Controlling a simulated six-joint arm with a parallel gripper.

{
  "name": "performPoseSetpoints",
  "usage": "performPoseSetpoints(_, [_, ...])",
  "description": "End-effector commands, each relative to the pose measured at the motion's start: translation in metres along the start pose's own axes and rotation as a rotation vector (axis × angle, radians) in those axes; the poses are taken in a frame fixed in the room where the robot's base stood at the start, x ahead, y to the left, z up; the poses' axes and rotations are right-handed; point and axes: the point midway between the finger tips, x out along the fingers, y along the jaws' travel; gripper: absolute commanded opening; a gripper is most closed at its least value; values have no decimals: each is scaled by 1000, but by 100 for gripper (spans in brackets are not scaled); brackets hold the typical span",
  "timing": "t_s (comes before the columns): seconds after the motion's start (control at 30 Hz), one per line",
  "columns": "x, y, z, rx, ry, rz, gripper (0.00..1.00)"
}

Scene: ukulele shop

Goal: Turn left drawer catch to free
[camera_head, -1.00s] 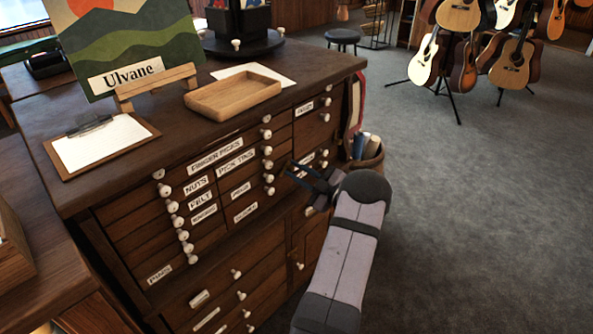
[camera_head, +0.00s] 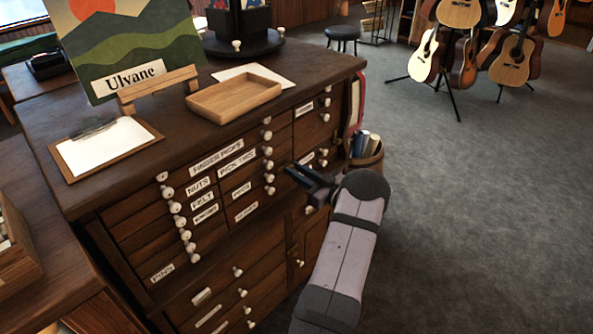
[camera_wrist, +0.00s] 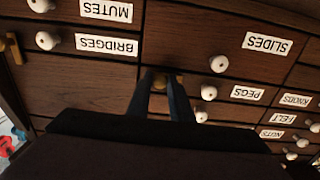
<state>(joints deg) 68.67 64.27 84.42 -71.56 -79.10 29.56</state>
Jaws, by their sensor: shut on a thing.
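A small brass catch (camera_wrist: 159,83) shows between the fingertips in the wrist view, on the dark wood between drawer fronts. My gripper (camera_wrist: 164,84) is shut on it; the fingers hide much of the catch, so its exact angle cannot be told. In the head view my gripper (camera_head: 289,169) reaches the right part of the drawer front, and the catch is hidden there. A second brass catch (camera_wrist: 12,48) shows at the left edge of the wrist view, which sees the labels upside down.
The cabinet (camera_head: 75,212) has several labelled drawers with white knobs, some close to my fingers. On top are a wooden tray (camera_head: 233,99), a clipboard (camera_head: 105,146) and a picture (camera_head: 125,40). A bin of rolls (camera_head: 366,158) stands at the right corner. Open carpet lies right.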

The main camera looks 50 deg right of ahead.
Motion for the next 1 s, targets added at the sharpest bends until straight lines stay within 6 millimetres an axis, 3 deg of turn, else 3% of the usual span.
performPoseSetpoints(0.47, [0,0,0,16,1,0,0])
performPoseSetpoints(0.5, [0,0,0,16,1,0,24])
performPoseSetpoints(0.57, [0,0,0,16,1,0,38])
performPoseSetpoints(1.0, [-7,1,0,14,0,1,38])
